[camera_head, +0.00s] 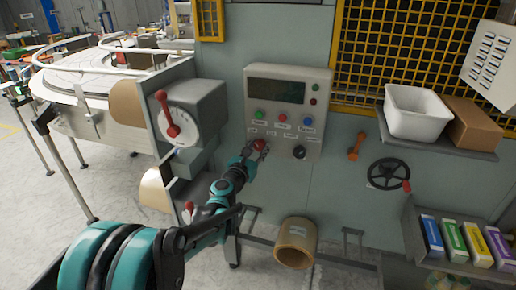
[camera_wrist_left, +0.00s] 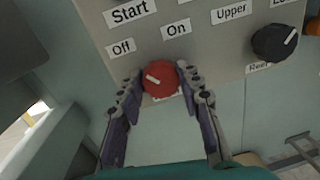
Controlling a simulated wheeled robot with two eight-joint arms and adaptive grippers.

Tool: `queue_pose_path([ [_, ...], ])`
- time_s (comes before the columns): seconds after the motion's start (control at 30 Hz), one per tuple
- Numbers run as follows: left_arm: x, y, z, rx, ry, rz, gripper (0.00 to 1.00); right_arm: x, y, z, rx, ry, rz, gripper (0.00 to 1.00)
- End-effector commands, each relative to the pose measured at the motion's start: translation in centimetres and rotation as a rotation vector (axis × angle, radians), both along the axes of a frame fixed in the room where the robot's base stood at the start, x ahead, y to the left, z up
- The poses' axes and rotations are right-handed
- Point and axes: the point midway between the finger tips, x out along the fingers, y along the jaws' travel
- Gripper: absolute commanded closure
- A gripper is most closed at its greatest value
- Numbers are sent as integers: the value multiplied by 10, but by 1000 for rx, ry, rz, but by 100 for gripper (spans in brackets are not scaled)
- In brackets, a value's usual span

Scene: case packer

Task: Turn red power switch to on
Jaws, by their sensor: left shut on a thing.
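The red power switch (camera_wrist_left: 163,76) is a round knob with a white mark, low on the grey control panel (camera_head: 262,75). In the left wrist view its mark points to the upper left, towards the "Off" label (camera_wrist_left: 121,47). The "On" label (camera_wrist_left: 176,29) is above and slightly right of the knob. My left gripper (camera_wrist_left: 160,84) is shut on the knob, one finger on each side. In the head view my left gripper (camera_head: 258,150) partly covers the red switch. My right gripper is not in view.
A black selector knob (camera_head: 299,152) is right of the red switch. Green, red and blue buttons (camera_head: 282,118) sit above. A dial with a red lever (camera_head: 168,118) is at left, and an orange handle (camera_head: 355,147) and black handwheel (camera_head: 388,174) are at right.

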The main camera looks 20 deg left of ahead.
Motion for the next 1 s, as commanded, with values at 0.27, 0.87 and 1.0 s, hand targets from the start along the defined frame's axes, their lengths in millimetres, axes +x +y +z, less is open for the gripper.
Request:
queue_pose_path([
  [0.27, 0, -1, 1, 62, -2, -1, 94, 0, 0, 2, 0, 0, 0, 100],
  [0.87, 0, -3, 1, 565, -19, -3, 94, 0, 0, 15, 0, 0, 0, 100],
  [1.0, 0, -3, 1, 698, -24, -3, 94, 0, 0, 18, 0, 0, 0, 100],
])
